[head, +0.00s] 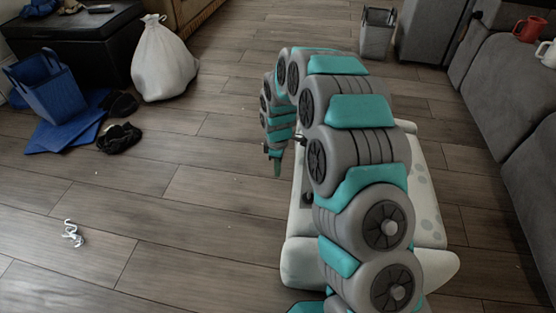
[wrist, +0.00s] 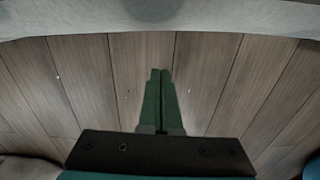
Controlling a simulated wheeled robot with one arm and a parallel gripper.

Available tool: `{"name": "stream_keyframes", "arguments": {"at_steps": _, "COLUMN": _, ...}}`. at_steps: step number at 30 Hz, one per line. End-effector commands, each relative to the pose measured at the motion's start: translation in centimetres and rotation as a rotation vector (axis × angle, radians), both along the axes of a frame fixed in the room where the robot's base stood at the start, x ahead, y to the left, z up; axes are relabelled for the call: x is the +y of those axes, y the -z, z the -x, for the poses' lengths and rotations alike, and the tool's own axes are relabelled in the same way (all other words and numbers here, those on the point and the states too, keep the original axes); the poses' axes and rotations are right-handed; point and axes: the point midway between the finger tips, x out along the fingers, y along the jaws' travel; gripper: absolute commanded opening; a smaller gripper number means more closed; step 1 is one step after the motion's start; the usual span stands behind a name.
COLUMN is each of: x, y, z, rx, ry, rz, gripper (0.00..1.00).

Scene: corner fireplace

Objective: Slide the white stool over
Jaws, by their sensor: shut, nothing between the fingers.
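The white stool (head: 428,197) has a pale top with grey spots and thick rounded white parts at its near end. It stands on the wood floor at the centre right of the head view, and my arm hides much of its middle. My gripper (head: 278,172) points down just left of the stool in the head view. In the wrist view my gripper (wrist: 160,73) shows its green fingers together, with nothing between them. A pale band (wrist: 60,20), likely the stool's side, crosses the top of that view, apart from the fingertips in the picture. Contact cannot be told.
A grey sofa (head: 505,85) runs along the right. A small bin (head: 377,38) stands at the back. A white sack (head: 163,65), a blue bag (head: 50,90) and dark shoes (head: 119,138) are at left. A small white object (head: 72,233) lies on otherwise clear floor.

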Motion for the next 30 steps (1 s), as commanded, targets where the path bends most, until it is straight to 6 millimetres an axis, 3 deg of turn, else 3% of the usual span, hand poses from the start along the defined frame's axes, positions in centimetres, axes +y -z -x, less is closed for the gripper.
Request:
{"name": "stream_keyframes", "arguments": {"at_steps": 2, "x": -0.1, "y": 1.9, "z": 0.2, "rx": 0.007, "ry": 0.0, "rz": 0.003, "gripper": 0.0}}
{"name": "stream_keyframes", "arguments": {"at_steps": 6, "x": -2.7, "y": 1.3, "z": 0.7, "rx": 0.004, "ry": 0.003, "rz": 0.001, "gripper": 0.0}}
{"name": "stream_keyframes", "arguments": {"at_steps": 9, "x": -3.5, "y": 1.3, "z": 1.0, "rx": 0.004, "ry": 0.001, "rz": 0.001, "gripper": 0.0}}
{"name": "stream_keyframes", "arguments": {"at_steps": 23, "x": -4.5, "y": 1.2, "z": 1.1, "rx": 0.003, "ry": 0.002, "rz": 0.001, "gripper": 0.0}}
{"name": "stream_keyframes", "arguments": {"at_steps": 30, "x": -9.9, "y": 1.0, "z": 2.4, "rx": 0.008, "ry": 0.006, "rz": 0.0, "gripper": 0.0}}
